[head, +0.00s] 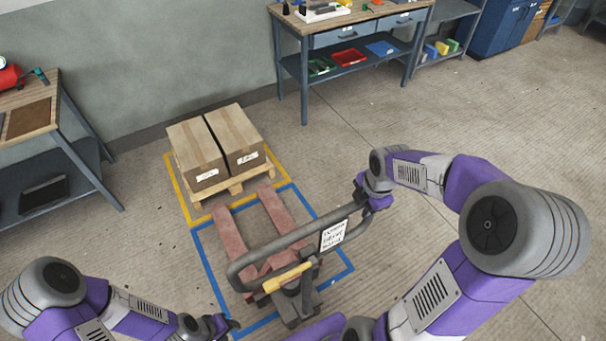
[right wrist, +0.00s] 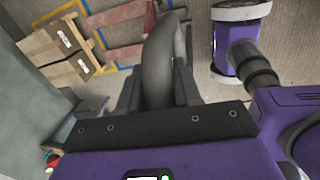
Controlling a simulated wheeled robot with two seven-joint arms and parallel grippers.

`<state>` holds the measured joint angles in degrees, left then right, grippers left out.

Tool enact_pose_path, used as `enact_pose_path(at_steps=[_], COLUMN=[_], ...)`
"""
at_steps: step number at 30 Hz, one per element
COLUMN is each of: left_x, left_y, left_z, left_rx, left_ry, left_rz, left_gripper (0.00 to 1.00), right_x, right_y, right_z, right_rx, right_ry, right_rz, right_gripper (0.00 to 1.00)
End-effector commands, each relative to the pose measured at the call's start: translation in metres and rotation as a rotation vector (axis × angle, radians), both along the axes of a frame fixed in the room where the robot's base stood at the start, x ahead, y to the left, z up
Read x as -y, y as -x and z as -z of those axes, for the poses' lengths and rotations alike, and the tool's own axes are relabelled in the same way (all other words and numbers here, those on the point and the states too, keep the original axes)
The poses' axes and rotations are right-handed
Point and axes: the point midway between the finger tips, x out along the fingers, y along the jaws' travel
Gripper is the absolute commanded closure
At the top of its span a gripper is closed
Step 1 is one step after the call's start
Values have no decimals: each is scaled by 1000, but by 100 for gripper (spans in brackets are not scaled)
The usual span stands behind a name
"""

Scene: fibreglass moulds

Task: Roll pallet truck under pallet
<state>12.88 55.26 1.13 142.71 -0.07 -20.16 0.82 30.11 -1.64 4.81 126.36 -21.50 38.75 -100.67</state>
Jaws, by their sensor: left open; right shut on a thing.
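The pallet truck has two red forks (head: 228,232), a dark base and a grey loop handle (head: 290,236) with a yellow bar. Its forks point at the wooden pallet (head: 236,186), which carries two cardboard boxes (head: 197,156). The fork tips are close to the pallet's near edge; I cannot tell whether they reach under it. My right gripper (head: 372,195) is shut on the handle's right end. In the right wrist view the handle (right wrist: 160,65) runs between its fingers, with the forks (right wrist: 125,54) beyond. My left gripper (head: 226,324) is open and empty, low and left of the truck.
Yellow floor tape (head: 180,187) frames the pallet, and blue tape (head: 338,270) frames the truck. A workbench (head: 30,125) stands at the left, and another bench (head: 350,65) with bins stands at the back. A wall is behind the pallet. The floor to the right is clear.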

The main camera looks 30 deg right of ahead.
Motion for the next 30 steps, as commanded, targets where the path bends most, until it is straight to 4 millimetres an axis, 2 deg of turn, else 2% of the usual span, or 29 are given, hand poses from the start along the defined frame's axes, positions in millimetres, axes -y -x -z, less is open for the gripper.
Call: enact_pose_path(at_steps=[16,30], left_x=[0,0], left_y=[0,0], left_z=[0,-4], left_rx=[0,0], left_ry=[0,0], left_rz=[0,0], left_gripper=[57,57], right_x=[1,-2], right_y=[-4,-47], right_z=[-2,-3], right_rx=[6,12], right_ry=[2,1], right_rz=[3,-1], right_gripper=[100,100])
